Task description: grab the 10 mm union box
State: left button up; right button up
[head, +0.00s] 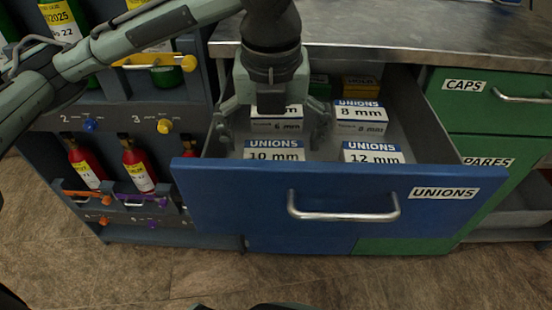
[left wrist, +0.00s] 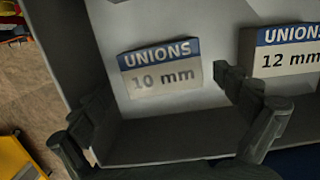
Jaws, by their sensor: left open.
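The 10 mm union box (head: 274,152) is white with a blue UNIONS band. It lies in the open blue UNIONS drawer (head: 260,200), at the front left, partly cut off by the drawer front. In the left wrist view the 10 mm box (left wrist: 160,70) shows whole and slightly turned. My left gripper (head: 270,138) is inside the drawer, pointing down, with its fingers wide apart and nothing between them. In the left wrist view the left gripper (left wrist: 170,125) shows its fingers nearer the picture's bottom than the box, apart from it. The right gripper is not in view.
The 12 mm box (head: 373,153) lies right of the 10 mm box, close to one finger. The 6 mm box (head: 277,122) and 8 mm box (head: 361,117) lie behind. Drawer walls surround them. A metal worktop (head: 400,38) overhangs the back. A bottle rack (head: 125,120) stands at left.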

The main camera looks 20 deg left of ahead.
aim_at(274, 153)
pick_arm(q)
jog(key=f, duration=0.3)
jog(key=shift+w+f, duration=0.25)
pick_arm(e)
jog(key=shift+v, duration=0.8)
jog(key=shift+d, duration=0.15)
pick_arm(q)
jog(key=c, duration=1.3)
